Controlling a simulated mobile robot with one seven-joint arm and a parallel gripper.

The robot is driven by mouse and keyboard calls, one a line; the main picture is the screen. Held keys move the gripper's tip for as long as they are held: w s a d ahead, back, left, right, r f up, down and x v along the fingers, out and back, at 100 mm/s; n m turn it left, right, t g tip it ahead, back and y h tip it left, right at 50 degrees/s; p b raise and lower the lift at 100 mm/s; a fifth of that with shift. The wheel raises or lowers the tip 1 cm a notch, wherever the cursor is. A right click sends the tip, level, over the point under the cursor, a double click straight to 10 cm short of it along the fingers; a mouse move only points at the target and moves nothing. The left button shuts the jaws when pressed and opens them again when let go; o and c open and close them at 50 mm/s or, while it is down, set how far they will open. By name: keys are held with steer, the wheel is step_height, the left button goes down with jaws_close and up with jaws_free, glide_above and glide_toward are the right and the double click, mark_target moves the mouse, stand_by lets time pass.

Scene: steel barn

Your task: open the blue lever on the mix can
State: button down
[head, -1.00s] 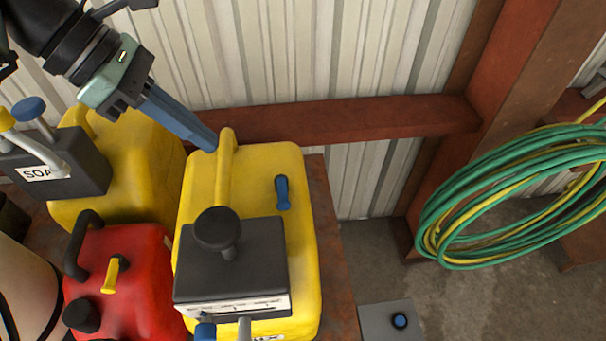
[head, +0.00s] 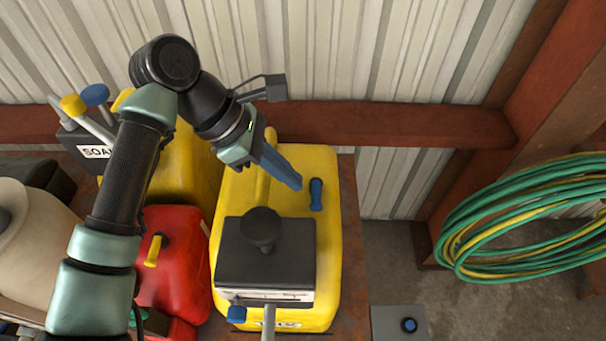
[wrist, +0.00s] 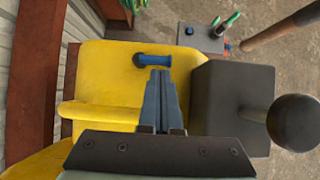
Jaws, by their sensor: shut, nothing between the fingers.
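The mix can is the yellow can (head: 328,240) in the middle of the head view; the label low on its front is partly hidden. A short blue lever (head: 316,194) lies on its top, right of the moulded handle. In the wrist view the blue lever (wrist: 153,60) lies crosswise just beyond my fingertips. My gripper (head: 297,184) is shut and empty, its blue fingers slanting down over the can top, tips just left of the lever. In the wrist view my gripper (wrist: 158,72) appears very close to the lever; I cannot tell whether they touch.
A dark box (head: 265,262) with a round knob sits on the can's front. A red can (head: 177,262) and another yellow can (head: 185,172) stand left. A red steel beam (head: 400,128) runs behind. A coiled green hose (head: 520,212) hangs right.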

mark_target(313, 196)
steer(key=shift+p+x, duration=1)
steer(key=shift+x, duration=1)
steer(key=shift+w+f, duration=0.1)
steer(key=shift+f, duration=0.05)
